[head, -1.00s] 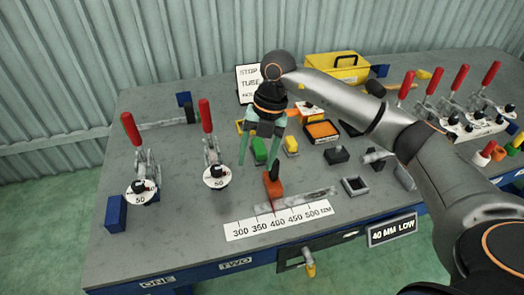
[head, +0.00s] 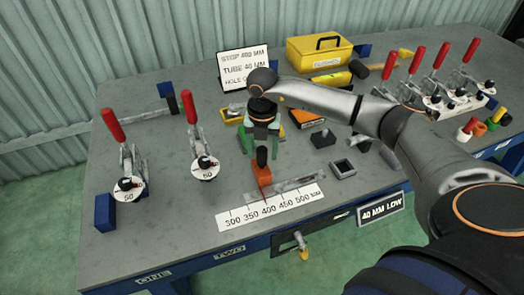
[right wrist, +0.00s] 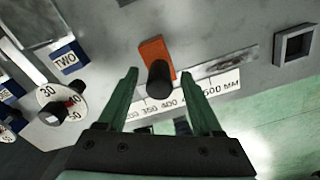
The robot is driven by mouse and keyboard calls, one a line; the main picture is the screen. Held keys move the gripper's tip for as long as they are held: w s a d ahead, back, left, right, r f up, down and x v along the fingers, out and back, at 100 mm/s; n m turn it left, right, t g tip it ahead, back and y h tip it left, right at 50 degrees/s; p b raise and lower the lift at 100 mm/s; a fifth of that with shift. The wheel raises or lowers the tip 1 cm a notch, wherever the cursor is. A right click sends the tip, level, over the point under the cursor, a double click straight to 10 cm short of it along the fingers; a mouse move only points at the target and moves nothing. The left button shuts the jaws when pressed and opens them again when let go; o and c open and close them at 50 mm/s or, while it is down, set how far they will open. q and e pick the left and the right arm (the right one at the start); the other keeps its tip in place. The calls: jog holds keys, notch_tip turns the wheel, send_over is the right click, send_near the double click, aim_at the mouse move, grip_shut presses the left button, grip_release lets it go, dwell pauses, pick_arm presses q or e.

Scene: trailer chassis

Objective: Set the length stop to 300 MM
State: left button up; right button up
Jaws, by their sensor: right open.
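The length stop is an orange block (head: 262,176) with a black knob (head: 261,155) on top. It sits on a metal rail behind a white scale (head: 270,208) marked from 300 to 500 MM. Its red pointer is near 400. My right gripper (head: 261,148) is open and reaches down at the knob. In the right wrist view the knob (right wrist: 160,82) lies between the two spread green fingers (right wrist: 159,78), with gaps on both sides. Whether the fingertips are low enough to flank it is hard to tell. My left gripper is out of view.
Red-handled clamps (head: 191,125) stand at the left, with several more at the right. A sign (head: 243,68), a yellow toolbox (head: 318,62) and small bins are behind. A black square holder (head: 343,169) sits right of the stop. The bench left of the scale is mostly clear.

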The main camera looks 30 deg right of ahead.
jog(key=shift+f, duration=0.45)
jog(key=shift+c, duration=0.2)
grip_shut()
dwell(0.9)
